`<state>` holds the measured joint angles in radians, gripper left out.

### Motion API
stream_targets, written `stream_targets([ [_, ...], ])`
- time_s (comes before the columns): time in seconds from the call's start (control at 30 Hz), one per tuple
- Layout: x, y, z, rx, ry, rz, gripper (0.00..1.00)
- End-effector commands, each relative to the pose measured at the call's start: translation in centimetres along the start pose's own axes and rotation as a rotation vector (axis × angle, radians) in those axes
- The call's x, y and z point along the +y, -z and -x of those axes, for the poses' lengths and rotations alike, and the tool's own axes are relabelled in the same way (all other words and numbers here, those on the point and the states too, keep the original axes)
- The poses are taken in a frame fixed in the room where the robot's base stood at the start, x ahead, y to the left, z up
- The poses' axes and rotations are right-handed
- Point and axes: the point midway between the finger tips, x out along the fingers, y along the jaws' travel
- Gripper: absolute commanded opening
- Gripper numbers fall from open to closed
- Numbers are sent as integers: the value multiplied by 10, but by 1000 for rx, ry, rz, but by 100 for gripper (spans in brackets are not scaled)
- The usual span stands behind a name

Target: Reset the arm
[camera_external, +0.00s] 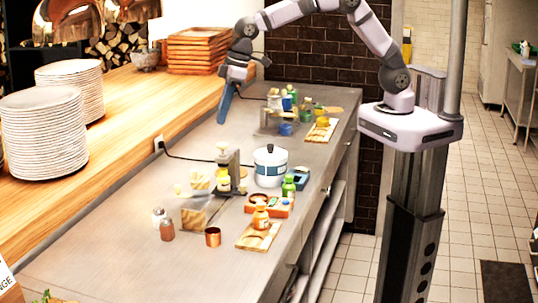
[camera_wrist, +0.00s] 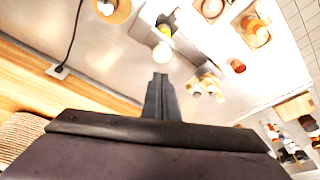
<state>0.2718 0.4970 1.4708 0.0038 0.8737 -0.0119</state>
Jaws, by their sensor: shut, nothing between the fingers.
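My gripper (camera_external: 223,119) hangs from the raised arm over the far part of the steel counter (camera_external: 115,255), near its left edge, pointing down. Its fingers are together with nothing between them. In the wrist view the closed fingers (camera_wrist: 160,77) show at the middle, above the dark gripper body. No object touches the fingertips in either view.
A white pot with a blue band (camera_external: 270,166) stands mid-counter among bottles and trays. A copper cup (camera_external: 213,237) is nearer. More small items (camera_external: 285,128) stand right of my gripper. Stacked wooden trays (camera_external: 198,50) and plates (camera_external: 45,135) stand on the wooden shelf.

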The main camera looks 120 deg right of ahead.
Motion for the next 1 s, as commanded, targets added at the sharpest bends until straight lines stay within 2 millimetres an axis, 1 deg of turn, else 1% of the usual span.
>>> stream_targets([
  [0.2, 0, 5, -2, 24, -1, -2, 0],
  [0.27, 0, -6, -10, 2, -1, -3, 0],
  [0.37, 0, -38, -30, -60, -1, -3, 0],
  [0.4, 0, -55, -39, -95, -1, -4, 0],
  [0.47, 0, -85, -50, -150, -1, -4, 0],
  [0.5, 0, -105, -54, -183, -1, -4, 0],
  [0.57, -1, -138, -57, -233, 0, -3, 0],
  [0.6, -3, -160, -58, -263, 0, 1, 0],
  [0.67, -7, -192, -57, -304, 2, 12, 0],
  [0.7, -10, -213, -54, -330, 3, 20, 0],
  [0.77, -15, -244, -50, -364, 4, 38, 0],
  [0.8, -18, -265, -46, -384, 5, 50, 0],
  [0.87, -23, -295, -39, -411, 7, 74, 0],
  [0.9, -26, -314, -34, -424, 8, 91, 0],
  [1.0, -32, -351, -23, -436, 11, 140, 0],
])
